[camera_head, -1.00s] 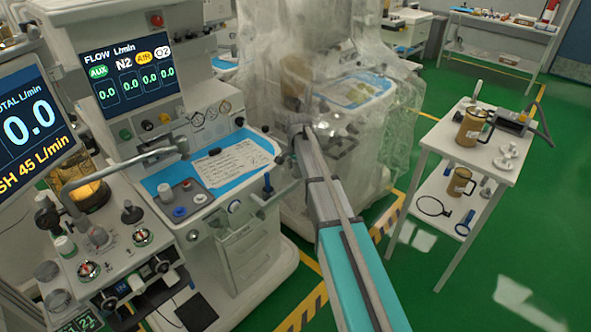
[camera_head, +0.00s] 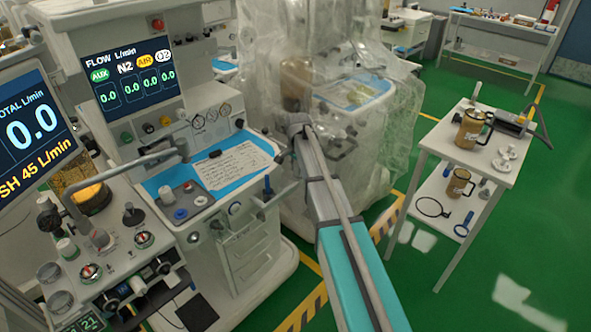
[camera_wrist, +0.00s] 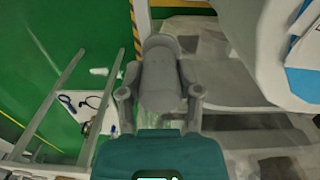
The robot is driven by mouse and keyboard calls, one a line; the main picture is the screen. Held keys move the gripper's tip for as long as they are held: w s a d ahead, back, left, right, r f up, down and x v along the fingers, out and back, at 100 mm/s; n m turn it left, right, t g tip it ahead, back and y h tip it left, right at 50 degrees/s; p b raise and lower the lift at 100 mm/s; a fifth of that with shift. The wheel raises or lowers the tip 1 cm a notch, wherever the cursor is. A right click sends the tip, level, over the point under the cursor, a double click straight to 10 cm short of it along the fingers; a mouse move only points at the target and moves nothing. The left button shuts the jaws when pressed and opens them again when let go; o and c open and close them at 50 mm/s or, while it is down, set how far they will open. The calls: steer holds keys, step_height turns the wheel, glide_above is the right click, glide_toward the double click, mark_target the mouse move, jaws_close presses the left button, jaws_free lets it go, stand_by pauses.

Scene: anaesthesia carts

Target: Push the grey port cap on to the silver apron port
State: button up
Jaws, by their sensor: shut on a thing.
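My gripper (camera_wrist: 160,97) shows in the wrist view with a finger on each side of a rounded grey piece. This piece, which I take for the grey port cap (camera_wrist: 161,72), is held between the fingers. In the head view my arm reaches to the covered machine's left side, and the gripper's end and the cap cannot be made out. I cannot identify the silver apron port for certain. A small round fitting (camera_head: 234,208) sits on the front edge of the uncovered machine, left of my arm.
A machine under clear plastic (camera_head: 390,130) stands behind my arm's end. A white side table (camera_head: 436,142) with brown jugs (camera_head: 471,128) is at the right. Screens and knobs crowd the left. Green floor (camera_head: 545,200) is open at the right.

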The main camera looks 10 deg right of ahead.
step_height(320, 180, up, 2)
steer(key=shift+p, duration=0.75)
steer(key=s+r+p, duration=0.9)
steer(key=s, duration=0.5)
steer(key=shift+d+r+p, duration=0.4)
steer(key=shift+d, duration=0.05)
steer(key=shift+a, duration=0.1)
